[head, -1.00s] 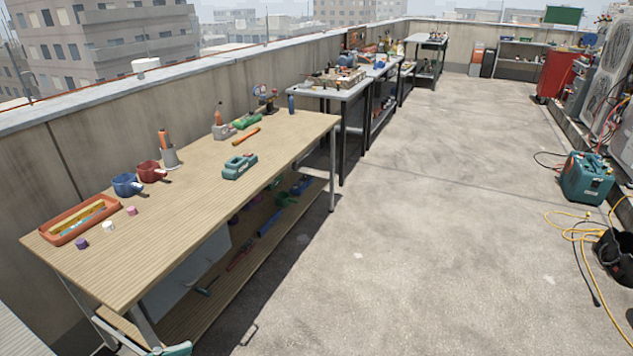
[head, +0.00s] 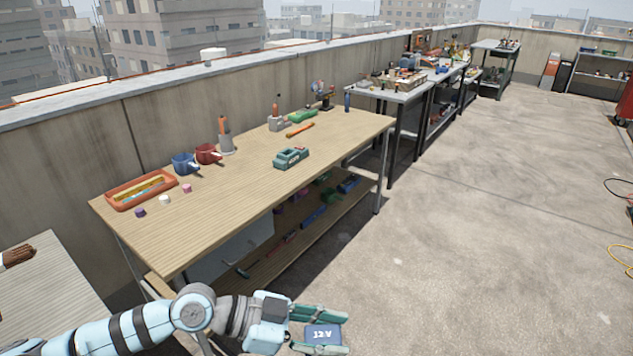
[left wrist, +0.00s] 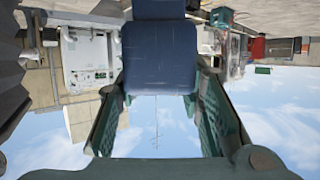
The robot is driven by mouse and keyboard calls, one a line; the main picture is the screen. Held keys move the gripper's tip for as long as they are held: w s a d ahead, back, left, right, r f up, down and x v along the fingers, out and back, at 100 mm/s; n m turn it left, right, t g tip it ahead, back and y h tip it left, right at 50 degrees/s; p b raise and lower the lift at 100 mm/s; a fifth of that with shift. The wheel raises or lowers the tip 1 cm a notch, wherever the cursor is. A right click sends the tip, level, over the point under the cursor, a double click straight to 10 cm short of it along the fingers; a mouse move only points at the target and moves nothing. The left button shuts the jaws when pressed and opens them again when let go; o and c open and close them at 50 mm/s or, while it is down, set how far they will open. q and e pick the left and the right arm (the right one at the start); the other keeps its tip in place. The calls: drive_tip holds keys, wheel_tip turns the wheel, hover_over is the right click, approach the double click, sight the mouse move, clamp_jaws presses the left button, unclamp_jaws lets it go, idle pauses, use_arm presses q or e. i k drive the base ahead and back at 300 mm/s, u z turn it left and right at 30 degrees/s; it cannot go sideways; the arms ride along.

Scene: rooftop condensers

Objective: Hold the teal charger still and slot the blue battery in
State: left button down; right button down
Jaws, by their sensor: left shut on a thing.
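The teal charger (head: 291,157) sits on the wooden workbench (head: 230,200), right of its middle and near its front edge. My left gripper (head: 320,325) is shut on the blue battery (head: 322,335), which has a white voltage label. It holds the battery in the air in front of the bench, well apart from the charger. In the left wrist view the blue battery (left wrist: 158,60) sits between the two teal fingers. My right gripper is in neither view.
On the bench are an orange tray (head: 112,204), a blue mug (head: 184,163), a red mug (head: 207,153), an orange-handled tool in a grey holder (head: 226,142) and small coloured pieces. A lower shelf holds tools. Open concrete floor (head: 480,230) lies to the right.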

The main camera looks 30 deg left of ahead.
sight(287, 157)
drive_tip(key=z, duration=0.1)
drive_tip(key=i, duration=2.35)
drive_tip(key=u, duration=1.2)
drive_tip(key=i, duration=1.2)
drive_tip(key=u, duration=1.5)
drive_tip(key=i, duration=0.35)
drive_tip(key=u, duration=0.25)
